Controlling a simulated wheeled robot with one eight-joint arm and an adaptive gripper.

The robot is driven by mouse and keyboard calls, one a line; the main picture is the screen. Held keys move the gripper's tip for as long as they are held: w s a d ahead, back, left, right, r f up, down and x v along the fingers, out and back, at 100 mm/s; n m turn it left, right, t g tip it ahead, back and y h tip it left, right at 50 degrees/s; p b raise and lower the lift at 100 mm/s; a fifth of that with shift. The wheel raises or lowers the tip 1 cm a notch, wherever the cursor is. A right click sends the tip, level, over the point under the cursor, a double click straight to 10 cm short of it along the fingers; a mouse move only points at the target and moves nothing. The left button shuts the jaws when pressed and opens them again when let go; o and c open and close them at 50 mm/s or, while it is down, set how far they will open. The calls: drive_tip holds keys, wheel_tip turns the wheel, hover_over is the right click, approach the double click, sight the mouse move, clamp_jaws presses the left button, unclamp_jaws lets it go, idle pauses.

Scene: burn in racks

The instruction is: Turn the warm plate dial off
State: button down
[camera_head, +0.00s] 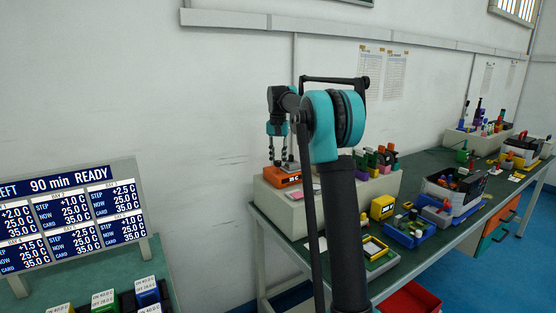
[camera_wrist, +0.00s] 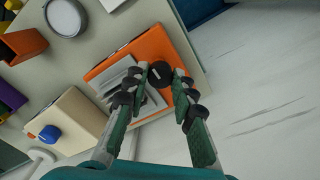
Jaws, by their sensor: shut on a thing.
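The orange warm plate unit (camera_head: 282,178) sits at the left end of a pale shelf box on the green bench. In the wrist view the orange unit (camera_wrist: 150,45) carries a round black dial (camera_wrist: 160,72) and a grey panel. My gripper (camera_wrist: 161,80) points down with one finger on each side of the dial, closed on it. In the head view my gripper (camera_head: 281,160) is just above the orange unit. The dial is hidden there, and its marks are too small to read.
A white round dish (camera_wrist: 66,17), an orange-brown block (camera_wrist: 24,44) and a beige box with a blue knob (camera_wrist: 49,133) stand near the unit. A display board (camera_head: 75,215) reads 90 min READY. Coloured bins and tools crowd the bench to the right.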

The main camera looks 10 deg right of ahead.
sight(278, 161)
drive_tip(key=c, duration=1.3)
unclamp_jaws()
drive_tip(key=shift+o, duration=0.2)
wheel_tip(278, 161, up, 12)
drive_tip(key=s+f, duration=0.5)
drive_tip(key=s+d+f+n+t, duration=0.1)
drive_tip(key=s+f, duration=0.4)
drive_tip(key=s, duration=0.1)
drive_tip(key=s+d+f+n+t, duration=0.1)
drive_tip(key=s+f, duration=0.4)
drive_tip(key=f, duration=0.1)
drive_tip(key=shift+s+d+f, duration=0.1)
drive_tip(key=shift+s+d, duration=0.1)
drive_tip(key=shift+s, duration=0.2)
drive_tip(key=s+f+n+t, duration=0.1)
drive_tip(key=s+f, duration=0.9)
drive_tip(key=s, duration=0.3)
drive_tip(key=s+d+f+n+t, duration=0.1)
drive_tip(key=s+f, duration=0.8)
drive_tip(key=s, duration=0.4)
drive_tip(key=shift+d+f, duration=0.15)
drive_tip(key=shift+f, duration=0.2)
